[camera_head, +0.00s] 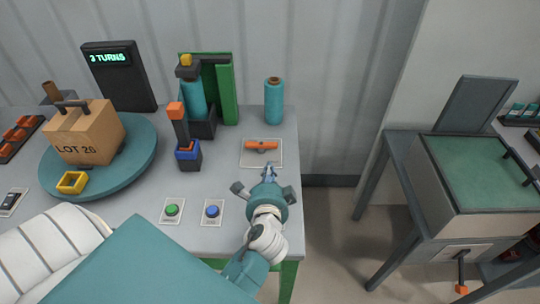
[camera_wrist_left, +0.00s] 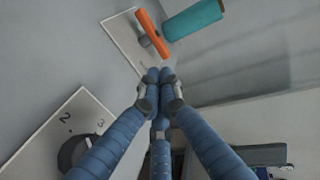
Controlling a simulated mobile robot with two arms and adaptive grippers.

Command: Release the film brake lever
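An orange bar-shaped lever (camera_head: 262,145) sits on a grey pivot on a white plate (camera_head: 247,159) near the table's right edge. It also shows in the left wrist view (camera_wrist_left: 152,33). A second, upright lever with an orange tip (camera_head: 175,109) and blue collar stands by the green film stand; the frames do not say which is the brake. My left gripper (camera_head: 268,168) is just in front of the white plate, its fingertips together, empty and apart from the orange bar. They show in the left wrist view (camera_wrist_left: 159,76). My right gripper is not in view.
A teal film roll (camera_head: 274,101) stands behind the orange bar. A carton (camera_head: 88,134) sits on the teal turntable (camera_head: 135,168) at left. Green (camera_head: 172,209) and blue (camera_head: 213,210) buttons are near the front edge. A numbered plate (camera_wrist_left: 38,143) with a dark knob lies beside the gripper.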

